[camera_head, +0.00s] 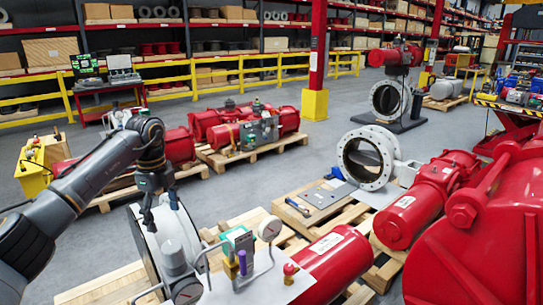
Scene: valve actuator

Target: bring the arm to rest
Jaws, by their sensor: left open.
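My left arm (85,183) comes in from the left, bends at a grey joint, and its wrist points down. My left gripper (160,213) hangs at the end with its dark fingers apart. It is open and no object shows between the fingers. It is just above or in front of the upper edge of a large white round valve body (178,243); I cannot tell whether it touches it. My right gripper and right arm are not in view.
Next to the white body are a panel with gauges (270,228) and a red actuator cylinder (330,262). A flanged butterfly valve (366,158) stands on a wooden pallet. Large red actuators (490,225) crowd the right. Grey floor (255,182) is clear in the middle, before a yellow railing (193,75).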

